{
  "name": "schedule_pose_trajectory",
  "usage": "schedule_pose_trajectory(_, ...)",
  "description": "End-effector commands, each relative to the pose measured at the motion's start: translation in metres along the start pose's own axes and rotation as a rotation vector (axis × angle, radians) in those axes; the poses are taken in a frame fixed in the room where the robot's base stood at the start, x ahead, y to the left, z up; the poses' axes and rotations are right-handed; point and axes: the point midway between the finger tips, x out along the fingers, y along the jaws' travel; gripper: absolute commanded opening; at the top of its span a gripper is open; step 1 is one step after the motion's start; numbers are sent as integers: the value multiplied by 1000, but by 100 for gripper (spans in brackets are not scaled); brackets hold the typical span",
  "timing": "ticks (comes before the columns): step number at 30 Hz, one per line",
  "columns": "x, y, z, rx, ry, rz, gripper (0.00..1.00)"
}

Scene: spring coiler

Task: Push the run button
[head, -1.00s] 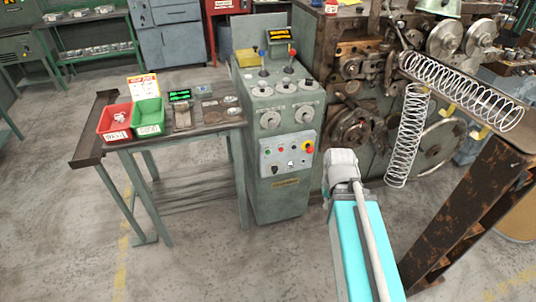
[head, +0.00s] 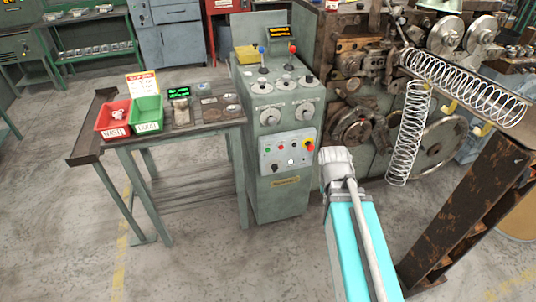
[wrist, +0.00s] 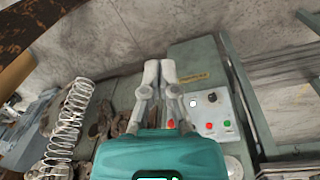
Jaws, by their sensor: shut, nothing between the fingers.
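The grey control panel (head: 270,161) is on the front of the green machine cabinet. It carries a green button (head: 267,150), a red button, a yellow-ringed red stop button (head: 310,145), a white button (head: 291,161) and a black knob (head: 275,168). No label is readable, so I cannot tell which is the run button. In the wrist view, upside down, the green button (wrist: 227,123), red button (wrist: 208,126) and white button (wrist: 193,103) are right of my gripper (wrist: 160,66). Its fingers are shut and empty, apart from the buttons.
Coiling machinery with hanging springs (head: 408,135) stands right of the cabinet, beside a rusty stand (head: 470,215). A table (head: 190,134) with red (head: 112,118) and green (head: 147,112) bins is at left. The floor before the cabinet is open.

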Motion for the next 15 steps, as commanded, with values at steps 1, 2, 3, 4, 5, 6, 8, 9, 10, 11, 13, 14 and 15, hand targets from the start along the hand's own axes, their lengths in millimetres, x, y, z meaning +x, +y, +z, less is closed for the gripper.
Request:
schedule_pose_trajectory(1, 12, -2, -7, 6, 14, 20, 0)
schedule_pose_trajectory(2, 16, -2, -11, 9, 24, 32, 0)
schedule_pose_trajectory(3, 21, -3, -16, 14, 39, 50, 0)
schedule_pose_trajectory(4, 25, -3, -20, 20, 50, 63, 0)
schedule_pose_trajectory(5, 28, -4, -24, 24, 62, 78, 0)
schedule_pose_trajectory(6, 33, -4, -30, 30, 79, 96, 0)
schedule_pose_trajectory(8, 40, -6, -39, 38, 105, 123, 0)
schedule_pose_trajectory(9, 45, -7, -45, 44, 123, 141, 0)
schedule_pose_trajectory(10, 48, -8, -49, 47, 136, 155, 0)
schedule_pose_trajectory(11, 51, -8, -53, 51, 151, 167, 0)
schedule_pose_trajectory(13, 58, -11, -63, 58, 183, 196, 0)
schedule_pose_trajectory(14, 61, -12, -68, 62, 199, 208, 0)
schedule_pose_trajectory(15, 65, -13, -73, 65, 218, 224, 0)
